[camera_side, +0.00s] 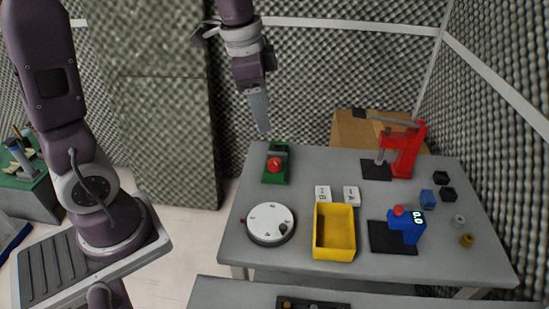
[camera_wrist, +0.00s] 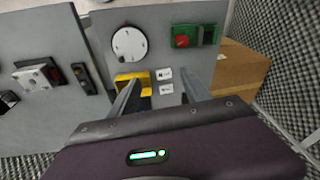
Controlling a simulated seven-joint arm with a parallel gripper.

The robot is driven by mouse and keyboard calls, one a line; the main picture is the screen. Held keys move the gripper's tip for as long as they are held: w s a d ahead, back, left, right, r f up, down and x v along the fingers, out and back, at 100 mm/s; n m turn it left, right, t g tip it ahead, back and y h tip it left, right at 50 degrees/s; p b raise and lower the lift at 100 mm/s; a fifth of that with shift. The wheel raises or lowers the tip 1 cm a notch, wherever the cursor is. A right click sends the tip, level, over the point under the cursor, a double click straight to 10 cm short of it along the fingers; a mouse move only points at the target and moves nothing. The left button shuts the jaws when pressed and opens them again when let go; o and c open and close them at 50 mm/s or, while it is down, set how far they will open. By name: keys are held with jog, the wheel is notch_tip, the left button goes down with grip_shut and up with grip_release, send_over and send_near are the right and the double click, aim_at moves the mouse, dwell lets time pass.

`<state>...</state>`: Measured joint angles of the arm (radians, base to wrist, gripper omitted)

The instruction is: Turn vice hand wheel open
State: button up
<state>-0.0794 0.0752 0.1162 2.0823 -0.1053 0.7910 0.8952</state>
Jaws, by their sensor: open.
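The green vice (camera_side: 276,176) stands on the back left part of the grey table, with its round red hand wheel (camera_side: 274,164) on it. In the wrist view the vice (camera_wrist: 208,34) is at the upper right, and its red hand wheel (camera_wrist: 182,41) is in plain sight. My gripper (camera_side: 264,128) hangs above and left of the vice in the side view, pointing down, apart from it. In the wrist view my gripper (camera_wrist: 160,78) has its two fingers spread wide, with nothing held between them.
A white dial with a dark knob (camera_side: 268,219) lies in front of the vice. A yellow bin (camera_side: 334,252), two white label blocks (camera_side: 322,193), a blue device (camera_side: 405,230) and a red press (camera_side: 408,150) stand to the right. A cardboard box (camera_side: 352,130) is behind the table.

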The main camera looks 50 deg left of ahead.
aim_at(274, 161)
jog(key=w+a+f+m, duration=0.1)
jog(key=w+a+f, duration=0.1)
jog(key=f, duration=0.2)
jog(key=w+a+f+m+g, duration=0.1)
jog(key=w+a+f+m, duration=0.1)
jog(key=f, duration=0.3)
jog(key=w+a+f+m+g, duration=0.1)
jog(key=w+a+f+m, duration=0.1)
jog(key=w+f, duration=0.2)
jog(key=shift+a+f, duration=0.1)
jog(key=shift+f, duration=0.35)
notch_tip(274, 161, down, 7)
jog(key=shift+f, duration=0.2)
jog(key=shift+c, duration=0.5)
grip_shut()
